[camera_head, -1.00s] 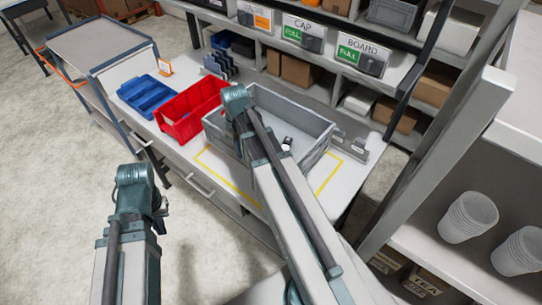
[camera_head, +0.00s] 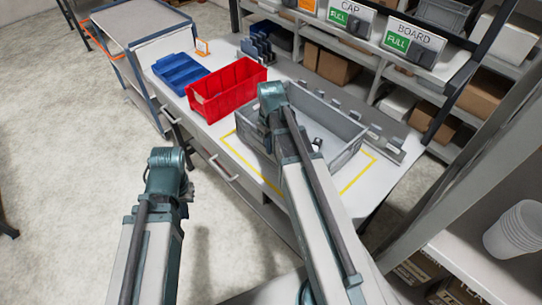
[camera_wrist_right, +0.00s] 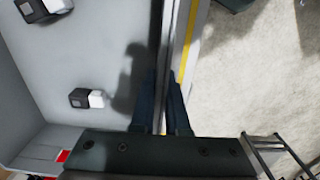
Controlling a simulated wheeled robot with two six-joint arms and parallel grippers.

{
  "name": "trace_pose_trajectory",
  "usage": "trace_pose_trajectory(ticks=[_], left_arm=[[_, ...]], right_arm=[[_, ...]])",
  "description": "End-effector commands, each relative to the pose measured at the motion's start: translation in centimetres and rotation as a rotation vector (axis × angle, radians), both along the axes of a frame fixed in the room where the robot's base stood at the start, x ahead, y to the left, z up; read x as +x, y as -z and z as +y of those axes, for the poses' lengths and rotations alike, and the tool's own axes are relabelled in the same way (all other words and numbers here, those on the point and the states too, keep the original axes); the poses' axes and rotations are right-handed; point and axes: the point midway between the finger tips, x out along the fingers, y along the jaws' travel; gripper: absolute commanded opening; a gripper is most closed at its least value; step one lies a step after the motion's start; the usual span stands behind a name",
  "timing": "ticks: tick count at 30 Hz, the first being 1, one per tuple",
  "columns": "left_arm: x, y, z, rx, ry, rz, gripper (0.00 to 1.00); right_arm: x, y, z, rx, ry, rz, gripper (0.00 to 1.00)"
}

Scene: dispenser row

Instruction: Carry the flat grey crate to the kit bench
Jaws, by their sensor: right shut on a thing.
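A grey open-topped crate (camera_head: 346,123) stands on the white bench top, within or over a yellow outline. My right gripper (camera_head: 266,122) is at its near-left wall in the head view, where its fingertips are hidden behind the wrist. In the right wrist view the two dark fingers (camera_wrist_right: 165,108) are shut on the crate's wall (camera_wrist_right: 174,40), one on each side. Small black-and-white parts (camera_wrist_right: 85,98) lie on the crate floor. My left gripper (camera_head: 186,190) hangs over the floor in front of the bench, apart from the crate; its jaws are too small to judge.
A red bin (camera_head: 232,92) and a blue tray (camera_head: 180,72) stand left of the crate. A grey-topped cart (camera_head: 140,22) is beyond them. A shelf post and cups (camera_head: 516,230) are at right.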

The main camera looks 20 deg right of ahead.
Motion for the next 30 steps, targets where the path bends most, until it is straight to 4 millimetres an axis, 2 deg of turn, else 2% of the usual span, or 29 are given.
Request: trace_pose_trajectory(ticks=[5,12,26,27,30], left_arm=[[0.0,1.0,0.0,0.0,-0.001,0.0,0.0],[0.0,3.6,0.0,0.0,-0.002,0.0,0.0],[0.0,4.0,0.0,0.0,-0.002,0.0,0.0],[0.0,3.9,0.0,0.0,-0.002,0.0,0.0],[0.0,3.9,0.0,0.0,-0.002,0.0,0.0]], right_arm=[[0.0,1.0,0.0,-0.002,0.0,-0.001,0.0],[0.0,3.6,0.0,-0.002,0.0,-0.001,0.0],[0.0,4.0,0.0,-0.002,0.0,-0.001,0.0],[0.0,3.9,0.0,0.0,0.0,0.0,0.18],[0.0,3.9,0.0,0.0,0.0,0.0,0.36]])
